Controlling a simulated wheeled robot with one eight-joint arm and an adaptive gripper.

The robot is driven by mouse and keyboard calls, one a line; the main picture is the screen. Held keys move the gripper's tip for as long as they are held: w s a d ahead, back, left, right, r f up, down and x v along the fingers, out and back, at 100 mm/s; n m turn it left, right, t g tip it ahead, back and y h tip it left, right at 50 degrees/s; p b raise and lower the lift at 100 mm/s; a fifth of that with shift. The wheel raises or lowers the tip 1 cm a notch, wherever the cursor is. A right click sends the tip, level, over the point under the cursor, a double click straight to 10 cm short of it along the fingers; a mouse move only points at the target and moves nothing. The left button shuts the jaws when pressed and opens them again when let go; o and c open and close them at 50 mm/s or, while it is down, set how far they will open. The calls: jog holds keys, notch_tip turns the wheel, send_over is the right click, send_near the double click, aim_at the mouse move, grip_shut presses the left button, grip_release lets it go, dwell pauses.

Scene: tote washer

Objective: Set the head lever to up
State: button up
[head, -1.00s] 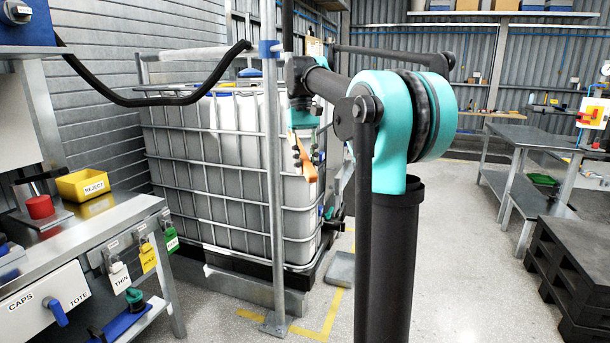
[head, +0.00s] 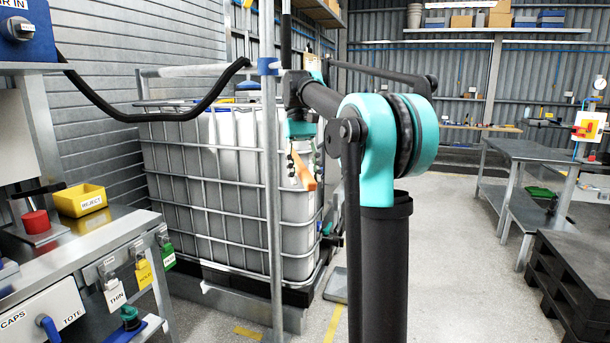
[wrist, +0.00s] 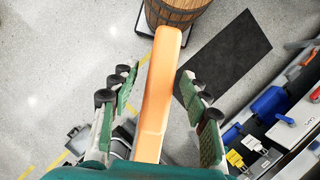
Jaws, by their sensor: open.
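I cannot tell for sure which part is the head lever. A black lever-like arm (head: 40,190) sticks out above a red cylinder (head: 36,222) on the left bench. My gripper (head: 304,176) hangs in front of the caged white tank in the head view, well to the right of that bench. Its fingers are spread apart in the wrist view (wrist: 154,80). A long orange bar (wrist: 160,85) runs out between them from the palm, with a gap on both sides. The fingers do not close on it.
A caged tank (head: 215,165) and an upright pole (head: 270,200) stand close to my arm. The left bench carries a yellow REJECT bin (head: 80,200) and hanging tags. A black hose (head: 150,115) sags above. A wooden barrel (wrist: 178,10) and dark mat (wrist: 225,60) show below.

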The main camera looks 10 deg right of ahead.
aim_at(302, 166)
jog(key=shift+v, duration=3.75)
